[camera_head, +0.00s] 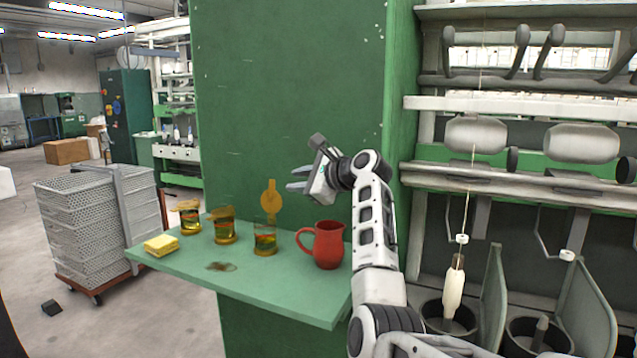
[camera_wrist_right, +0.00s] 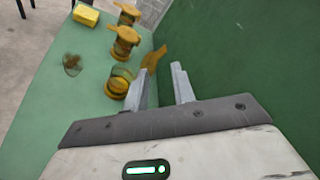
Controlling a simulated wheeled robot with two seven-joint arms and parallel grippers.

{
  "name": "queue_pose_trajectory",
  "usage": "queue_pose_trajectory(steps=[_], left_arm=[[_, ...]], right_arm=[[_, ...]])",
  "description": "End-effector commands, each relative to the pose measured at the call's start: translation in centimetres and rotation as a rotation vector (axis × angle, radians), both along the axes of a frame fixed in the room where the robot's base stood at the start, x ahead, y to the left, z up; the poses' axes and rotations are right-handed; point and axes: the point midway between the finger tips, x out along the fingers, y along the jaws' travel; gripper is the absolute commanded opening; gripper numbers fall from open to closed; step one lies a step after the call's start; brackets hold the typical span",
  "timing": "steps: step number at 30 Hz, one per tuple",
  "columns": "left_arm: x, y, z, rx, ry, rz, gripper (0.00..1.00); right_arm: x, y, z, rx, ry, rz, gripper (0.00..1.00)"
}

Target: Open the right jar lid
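Three glass jars with amber contents stand in a row on a green shelf (camera_head: 290,290). The right jar (camera_head: 265,243) has its orange-yellow lid (camera_head: 269,199) tilted up, roughly upright at its back. In the right wrist view the right jar (camera_wrist_right: 117,84) shows an open top, with the raised lid (camera_wrist_right: 154,57) beside it. The middle jar (camera_head: 224,230) and left jar (camera_head: 190,222) have flat lids on top. My right gripper (camera_head: 291,180) is open and empty, above and right of the raised lid, apart from it. In the wrist view its fingers (camera_wrist_right: 161,82) are spread. My left gripper is not seen.
A red mug (camera_head: 328,245) stands right of the right jar, below my right arm. A green panel (camera_head: 290,80) rises behind. The shelf's front is mostly clear.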

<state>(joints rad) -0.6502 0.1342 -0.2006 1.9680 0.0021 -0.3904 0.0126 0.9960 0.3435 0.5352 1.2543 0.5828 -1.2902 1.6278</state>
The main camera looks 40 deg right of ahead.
Motion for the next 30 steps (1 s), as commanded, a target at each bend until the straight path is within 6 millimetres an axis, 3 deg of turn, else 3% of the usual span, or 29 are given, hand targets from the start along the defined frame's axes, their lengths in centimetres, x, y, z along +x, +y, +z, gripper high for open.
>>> queue_pose_trajectory(steps=[3,10,30], left_arm=[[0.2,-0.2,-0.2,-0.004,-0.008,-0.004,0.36],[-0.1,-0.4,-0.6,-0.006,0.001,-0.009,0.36],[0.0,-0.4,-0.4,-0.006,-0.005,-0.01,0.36]], right_arm=[[-2.4,-0.4,0.5,-0.004,-0.002,-0.003,0.25],[-5.1,-0.8,1.5,0.0,-0.001,-0.002,0.25],[-5.6,-0.8,1.7,0.0,-0.001,-0.001,0.25]])
